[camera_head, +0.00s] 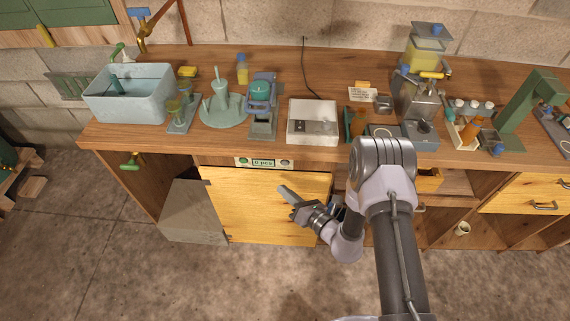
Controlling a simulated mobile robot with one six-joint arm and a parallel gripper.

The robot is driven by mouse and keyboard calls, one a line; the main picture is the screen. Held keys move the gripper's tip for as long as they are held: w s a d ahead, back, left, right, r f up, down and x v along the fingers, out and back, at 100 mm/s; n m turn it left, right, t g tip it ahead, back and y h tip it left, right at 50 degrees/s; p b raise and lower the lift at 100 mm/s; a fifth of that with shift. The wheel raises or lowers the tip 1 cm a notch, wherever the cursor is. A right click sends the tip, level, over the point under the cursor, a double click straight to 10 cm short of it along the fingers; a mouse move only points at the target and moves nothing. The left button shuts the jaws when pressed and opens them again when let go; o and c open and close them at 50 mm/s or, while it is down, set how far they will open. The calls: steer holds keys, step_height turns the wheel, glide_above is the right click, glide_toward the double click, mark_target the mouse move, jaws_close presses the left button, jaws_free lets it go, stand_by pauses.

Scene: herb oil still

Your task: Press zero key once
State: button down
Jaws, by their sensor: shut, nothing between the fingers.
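No key marked zero can be read at this size. A white box-shaped device (322,110) stands on the bench, with a small dark key or display (300,127) on its front left. A panel (263,162) on the bench's front edge reads "0 pcs" and has a green button at its left (243,161) and another at its right (285,163). My gripper (288,192) is shut and empty. It is in front of the yellow cabinet door, below the panel and the white device, and apart from both.
A blue-grey basin (130,94), a green stand (222,110) and a teal-topped device (262,100) are left of the white device. A metal machine (416,103) and several bottles are to its right. A black cable rises behind it. The floor in front is clear.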

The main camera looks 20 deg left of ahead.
mark_target(285, 163)
steer(key=shift+w+a+b, duration=0.25)
steer(key=shift+w+b, duration=0.05)
steer(key=shift+w, duration=0.8)
steer(key=shift+w+a+b, duration=0.3)
steer(key=shift+w+b, duration=0.05)
steer(key=shift+w, duration=0.7)
steer(key=shift+w+a+b, duration=0.25)
steer(key=shift+w+b, duration=0.05)
steer(key=shift+w, duration=0.8)
steer(key=shift+w+a, duration=0.1)
steer(key=shift+w, duration=0.3)
steer(key=shift+w+b, duration=0.35)
steer(key=shift+b, duration=0.1)
steer(key=shift+s, duration=0.75)
